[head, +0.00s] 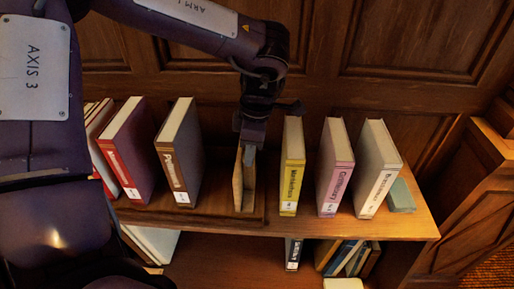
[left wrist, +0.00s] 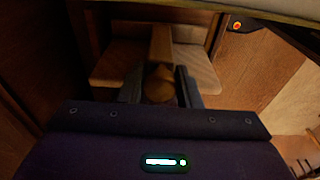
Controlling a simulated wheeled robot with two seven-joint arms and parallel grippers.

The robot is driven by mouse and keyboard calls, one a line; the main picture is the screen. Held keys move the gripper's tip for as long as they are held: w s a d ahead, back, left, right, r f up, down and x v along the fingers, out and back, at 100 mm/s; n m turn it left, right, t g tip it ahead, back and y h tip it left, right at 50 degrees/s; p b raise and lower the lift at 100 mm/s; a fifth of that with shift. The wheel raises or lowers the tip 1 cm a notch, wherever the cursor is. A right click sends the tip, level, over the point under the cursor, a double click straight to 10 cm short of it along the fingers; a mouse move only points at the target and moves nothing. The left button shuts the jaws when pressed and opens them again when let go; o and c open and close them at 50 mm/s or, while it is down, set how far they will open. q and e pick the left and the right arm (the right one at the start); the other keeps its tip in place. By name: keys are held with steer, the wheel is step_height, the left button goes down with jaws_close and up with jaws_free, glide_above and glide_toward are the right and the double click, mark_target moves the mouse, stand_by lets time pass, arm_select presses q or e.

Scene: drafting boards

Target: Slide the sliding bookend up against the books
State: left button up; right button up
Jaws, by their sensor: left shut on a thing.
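The sliding bookend (head: 238,185) is a light wooden upright piece on the shelf, between the brown-spined book (head: 180,157) and the yellow book (head: 292,172). My left gripper (head: 249,140) comes down from above and is shut on its top. In the left wrist view the wooden piece (left wrist: 160,84) sits between the two fingers of my left gripper (left wrist: 160,92). A gap separates the bookend from the yellow book, and a wider one from the brown-spined book. A pink book (head: 335,172) and a grey book (head: 377,172) stand right of the yellow one. My right gripper is not in view.
A red book (head: 127,157) and others stand at the left, partly behind my arm. A grey-green block (head: 401,196) is beside the grey book near the shelf's right end. Several books (head: 345,258) are on a lower shelf. A wood-panelled wall (head: 420,40) is behind.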

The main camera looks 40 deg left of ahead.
arm_select(q)
steer(key=shift+s+a, duration=0.55)
steer(key=shift+a, duration=0.35)
steer(key=shift+s+a+p, duration=0.2)
steer(key=shift+s+a, duration=0.1)
steer(key=shift+a, duration=0.2)
steer(key=shift+s+a+p, duration=0.15)
steer(key=shift+s+a, duration=0.15)
steer(key=shift+a, duration=0.2)
steer(key=s+a, duration=0.1)
steer(key=s+a+p, duration=0.1)
steer(key=a, duration=0.1)
steer(key=s+a, duration=0.1)
steer(key=a, duration=0.1)
steer(key=shift+p, duration=0.35)
steer(key=shift+s+a, duration=0.1)
